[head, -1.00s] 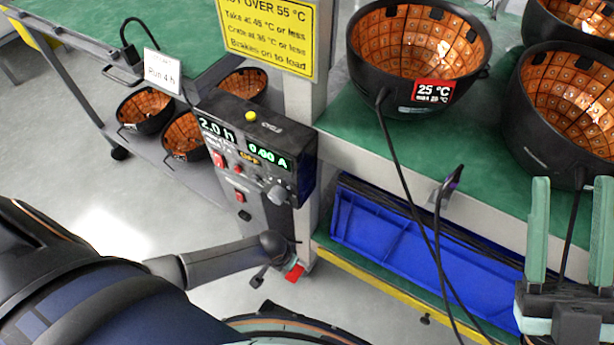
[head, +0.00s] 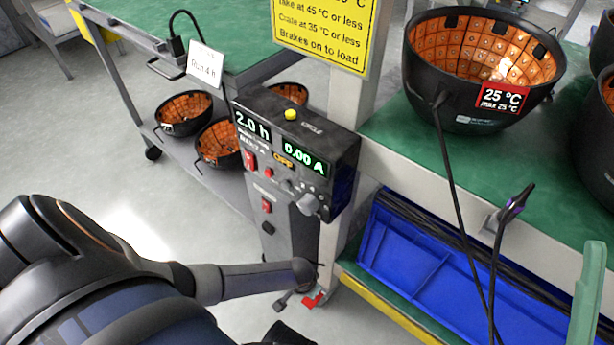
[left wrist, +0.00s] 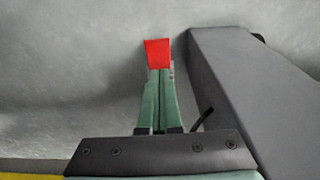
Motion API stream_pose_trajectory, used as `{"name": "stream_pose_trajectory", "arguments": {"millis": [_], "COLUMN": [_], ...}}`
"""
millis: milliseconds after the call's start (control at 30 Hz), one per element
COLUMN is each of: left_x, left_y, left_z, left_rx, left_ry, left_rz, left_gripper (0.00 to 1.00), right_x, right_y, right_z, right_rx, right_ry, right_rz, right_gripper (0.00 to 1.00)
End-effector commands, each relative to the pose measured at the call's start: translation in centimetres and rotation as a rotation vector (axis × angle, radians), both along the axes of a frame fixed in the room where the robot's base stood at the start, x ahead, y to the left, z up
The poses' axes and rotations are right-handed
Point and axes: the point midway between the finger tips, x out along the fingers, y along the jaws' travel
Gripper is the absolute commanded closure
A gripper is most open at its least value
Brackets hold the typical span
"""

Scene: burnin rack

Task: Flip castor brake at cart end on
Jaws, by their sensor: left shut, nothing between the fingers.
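The castor brake is a small red tab (head: 313,299) low down near the floor, by the foot of the rack's post in the head view. In the left wrist view the red tab (left wrist: 157,53) lies right at the tips of my left gripper (left wrist: 159,72). Its green fingers are shut together with nothing between them; whether they touch the tab I cannot tell. In the head view my left arm hides those fingers. One green finger of my right gripper (head: 588,290) shows at the right edge, with a gap beside it; its other finger is out of the picture.
A control box (head: 297,150) with lit displays stands above the red tab. A grey slab (left wrist: 245,95) rises close right of my left fingers. A green bench (head: 395,130) carries black bowls, with a blue bin (head: 420,260) below. A cart (head: 120,22) stands left; the floor before it is clear.

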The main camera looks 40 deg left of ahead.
Motion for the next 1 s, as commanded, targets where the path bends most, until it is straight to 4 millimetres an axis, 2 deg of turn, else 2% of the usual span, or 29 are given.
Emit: {"name": "stream_pose_trajectory", "arguments": {"millis": [33, 100, 300, 1000], "left_x": [0.2, 0.0, -0.6, -1.1], "left_y": [-0.1, 0.0, 0.0, 0.0], "left_z": [-1.5, -2.6, -4.5, -5.1], "left_rx": [0.000, 0.000, 0.000, -0.003], "left_ry": [0.000, 0.001, 0.000, -0.024], "left_rz": [-0.001, -0.001, -0.001, -0.001], "left_gripper": [1.00, 1.00, 1.00, 1.00], "right_x": [0.0, 0.0, 0.1, 0.1], "right_y": [0.1, 0.3, 0.7, 0.7], "right_z": [-1.3, -2.2, -3.8, -3.8], "right_rx": [0.008, 0.007, -0.017, -0.017], "right_ry": [0.008, 0.017, 0.025, 0.023], "right_rz": [0.011, 0.023, 0.023, 0.016], "right_gripper": [0.50, 0.50, 0.50, 0.50]}}
